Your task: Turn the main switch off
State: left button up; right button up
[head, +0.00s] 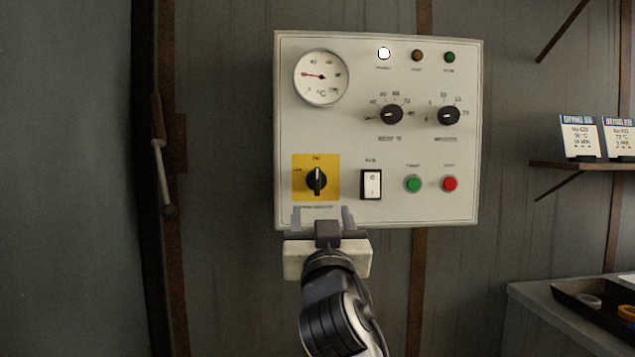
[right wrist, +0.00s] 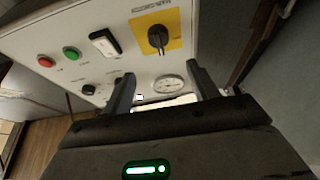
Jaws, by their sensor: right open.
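The main switch (head: 317,181) is a black rotary handle on a yellow plate (head: 331,161) at the lower left of the control panel. Its handle stands upright, in line with the mark above it. In the right wrist view the switch (right wrist: 158,38) shows beyond the fingers, near the top. My right gripper (head: 327,214) is in front of the panel's lower edge, just below the switch. Its fingers are apart with nothing between them, as the right wrist view (right wrist: 160,82) also shows. It does not touch the switch handle. My left gripper is not in view.
The grey panel (head: 430,80) also bears a dial gauge (head: 321,77), two black knobs, a white rocker switch (head: 371,184), a green button (head: 413,184) and a red button (head: 450,184). A shelf with cards (head: 580,137) and a bench with a tray (head: 600,310) are at the right.

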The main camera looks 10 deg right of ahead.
aim_at(317, 182)
jog(key=p+x, duration=0.1)
jog(key=x, duration=1.1)
jog(key=shift+p, duration=0.3)
jog(key=c, duration=1)
